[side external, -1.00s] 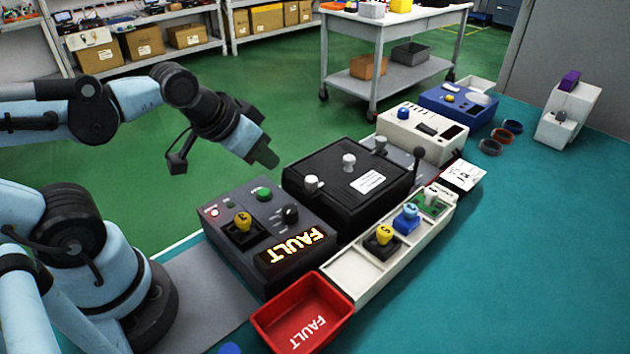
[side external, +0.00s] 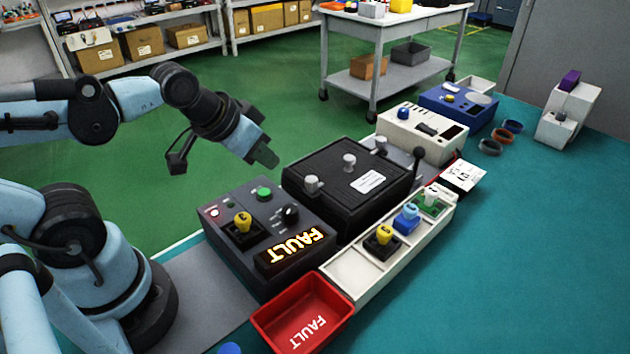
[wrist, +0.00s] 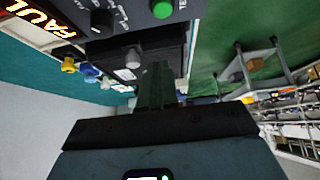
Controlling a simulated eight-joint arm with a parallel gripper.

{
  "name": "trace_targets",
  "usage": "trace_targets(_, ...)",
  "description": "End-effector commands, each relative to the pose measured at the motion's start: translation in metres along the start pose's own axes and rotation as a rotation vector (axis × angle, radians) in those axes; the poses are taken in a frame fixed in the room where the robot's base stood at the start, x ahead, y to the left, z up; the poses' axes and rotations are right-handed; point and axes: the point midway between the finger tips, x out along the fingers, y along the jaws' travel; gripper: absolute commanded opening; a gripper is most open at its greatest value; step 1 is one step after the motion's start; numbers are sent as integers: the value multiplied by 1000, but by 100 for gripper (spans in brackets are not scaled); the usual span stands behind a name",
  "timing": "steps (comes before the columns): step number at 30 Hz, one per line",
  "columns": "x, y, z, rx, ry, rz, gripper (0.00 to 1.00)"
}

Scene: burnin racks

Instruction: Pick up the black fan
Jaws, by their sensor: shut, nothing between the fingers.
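A black square piece with a yellow numbered knob (side external: 243,231) sits in the dark grey FAULT box (side external: 228,262). A similar black piece with a yellow knob (side external: 379,246) stands in the near part of the white tray (side external: 345,276). I cannot tell which of these, if either, is the black fan. In that tray, a blue piece (side external: 406,220) and a green one with a white knob (side external: 432,202) stand farther along. My gripper (side external: 268,160) is shut and empty, in the air above and behind the FAULT box. Its closed fingers (wrist: 157,88) show in the wrist view.
A black lidded box (side external: 335,195) with pale knobs stands beside the FAULT box. A red FAULT bin (side external: 283,318) is at the front. Beyond are a cream device (side external: 425,147), a blue device (side external: 465,92) and several rings (side external: 490,147). The teal table at right is largely clear.

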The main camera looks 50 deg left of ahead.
Motion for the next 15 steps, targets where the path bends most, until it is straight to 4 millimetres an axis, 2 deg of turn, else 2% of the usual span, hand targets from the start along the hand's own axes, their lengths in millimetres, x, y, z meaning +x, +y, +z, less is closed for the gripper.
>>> trace_targets(8,0,0,0,0,0,0,0)
trace_targets(15,0,0,0,0,0,0,35)
